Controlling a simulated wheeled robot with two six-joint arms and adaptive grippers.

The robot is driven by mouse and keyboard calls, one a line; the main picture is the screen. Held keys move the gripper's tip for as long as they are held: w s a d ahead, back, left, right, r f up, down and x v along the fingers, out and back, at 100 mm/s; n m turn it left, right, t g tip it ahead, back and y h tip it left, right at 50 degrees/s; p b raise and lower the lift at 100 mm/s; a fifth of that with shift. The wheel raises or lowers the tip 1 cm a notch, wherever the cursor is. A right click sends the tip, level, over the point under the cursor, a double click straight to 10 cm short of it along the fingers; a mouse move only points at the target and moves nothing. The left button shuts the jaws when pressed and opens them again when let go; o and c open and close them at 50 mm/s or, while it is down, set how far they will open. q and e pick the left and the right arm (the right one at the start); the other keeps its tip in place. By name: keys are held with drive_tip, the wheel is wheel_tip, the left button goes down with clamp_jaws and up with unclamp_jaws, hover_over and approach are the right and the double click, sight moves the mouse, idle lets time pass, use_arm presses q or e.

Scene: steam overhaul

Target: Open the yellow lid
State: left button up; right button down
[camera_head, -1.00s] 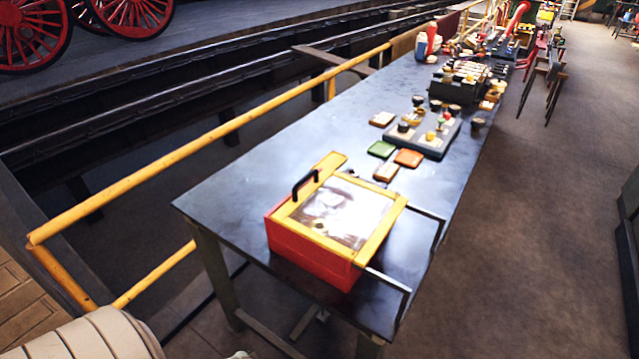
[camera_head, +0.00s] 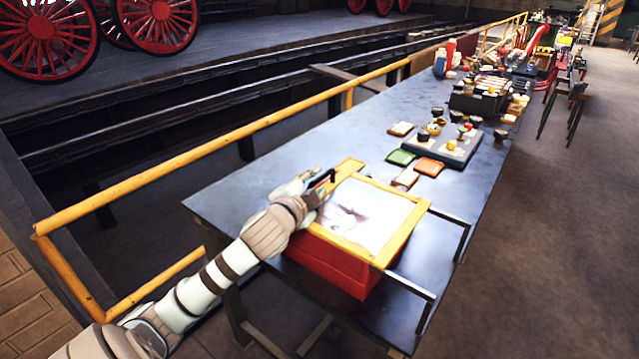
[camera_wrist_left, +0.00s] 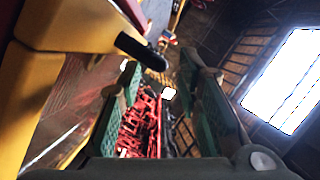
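A red box (camera_head: 330,266) stands on the near end of the dark table. Its yellow lid (camera_head: 405,234), with a clear window, lies shut on top. A black handle (camera_head: 332,176) stands at the lid's left side. My left gripper (camera_head: 318,182) is at this handle and partly covers it and the lid's left edge. In the left wrist view, the gripper (camera_wrist_left: 160,70) is open, with green pads apart. The black handle (camera_wrist_left: 138,47) reaches in from the left to just past the fingertips' gap; I cannot tell whether it touches. My right gripper is not in view.
Green (camera_head: 401,157) and orange (camera_head: 429,166) tiles and a grey tray (camera_head: 462,157) of small parts lie farther along the table (camera_head: 240,190). A yellow railing (camera_head: 200,152) runs along the left.

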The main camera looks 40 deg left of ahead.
sight(317, 183)
use_arm(q)
drive_tip(key=x, duration=0.4)
drive_tip(key=shift+w+f, duration=0.1)
clamp_jaws()
